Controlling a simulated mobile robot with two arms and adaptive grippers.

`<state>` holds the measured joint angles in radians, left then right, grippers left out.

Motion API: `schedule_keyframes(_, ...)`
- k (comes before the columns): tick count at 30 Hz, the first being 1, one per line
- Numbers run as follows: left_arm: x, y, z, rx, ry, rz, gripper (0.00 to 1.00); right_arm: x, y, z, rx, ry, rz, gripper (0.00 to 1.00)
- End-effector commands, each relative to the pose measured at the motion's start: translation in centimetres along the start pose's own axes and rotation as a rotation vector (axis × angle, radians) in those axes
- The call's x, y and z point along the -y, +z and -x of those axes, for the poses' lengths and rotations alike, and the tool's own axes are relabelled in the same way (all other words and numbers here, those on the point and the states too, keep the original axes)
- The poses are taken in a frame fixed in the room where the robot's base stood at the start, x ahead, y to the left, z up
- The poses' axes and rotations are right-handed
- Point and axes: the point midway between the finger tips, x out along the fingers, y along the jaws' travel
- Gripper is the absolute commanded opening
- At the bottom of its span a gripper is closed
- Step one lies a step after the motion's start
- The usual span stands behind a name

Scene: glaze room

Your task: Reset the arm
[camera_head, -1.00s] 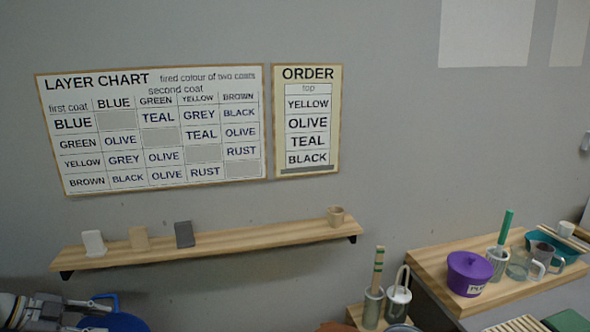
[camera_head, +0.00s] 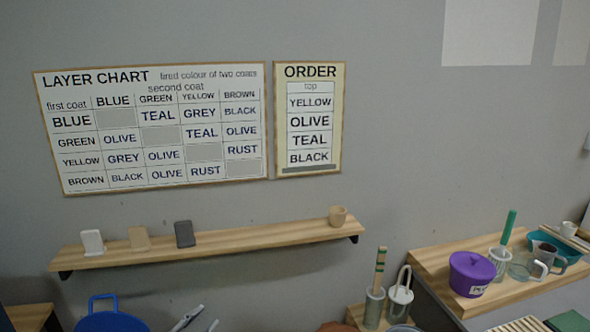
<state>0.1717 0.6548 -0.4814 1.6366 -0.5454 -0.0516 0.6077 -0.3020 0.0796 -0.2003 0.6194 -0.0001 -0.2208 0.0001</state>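My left gripper (camera_head: 200,320) shows only at the bottom edge of the head view, left of centre. Its two grey fingertips stand apart with a gap between them, and nothing shows between the tips. The rest of the gripper and its arm are below the frame. It is right of a blue container with a handle (camera_head: 110,320) and below the wall shelf (camera_head: 270,237). My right gripper is not in view.
The wall shelf bears three tiles (camera_head: 139,239) and a small tan cup (camera_head: 337,216). At right, a wooden counter (camera_head: 440,262) holds a purple lidded pot (camera_head: 469,273), jugs and a teal bowl. Tool-filled jars (camera_head: 374,308) stand lower centre. A layer chart (camera_head: 150,130) and order sheet (camera_head: 309,120) hang above.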

Motion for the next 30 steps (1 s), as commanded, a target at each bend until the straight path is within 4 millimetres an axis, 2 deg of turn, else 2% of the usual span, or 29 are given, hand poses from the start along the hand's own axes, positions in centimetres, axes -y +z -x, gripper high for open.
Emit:
schedule_keyframes(1,-1.2,0.0,0.8,0.044,-0.037,0.051,0.32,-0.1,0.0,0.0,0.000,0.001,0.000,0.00)
schedule_keyframes(5,-3.2,1.0,3.3,0.195,-0.117,0.164,0.32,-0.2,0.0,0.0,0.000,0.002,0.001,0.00)
schedule_keyframes(8,-5.0,2.0,6.0,0.333,-0.150,0.249,0.32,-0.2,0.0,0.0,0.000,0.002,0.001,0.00)
schedule_keyframes(11,-7.2,3.2,9.4,0.484,-0.156,0.331,0.32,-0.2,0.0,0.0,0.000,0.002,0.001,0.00)
schedule_keyframes(16,-11.4,4.4,16.3,0.748,-0.105,0.458,0.32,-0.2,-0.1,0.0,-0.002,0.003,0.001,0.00)
schedule_keyframes(21,-14.8,4.3,22.2,0.944,-0.018,0.541,0.32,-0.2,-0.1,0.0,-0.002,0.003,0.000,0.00)
schedule_keyframes(30,-18.7,2.6,30.0,1.161,0.136,0.628,0.32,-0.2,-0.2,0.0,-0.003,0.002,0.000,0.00)
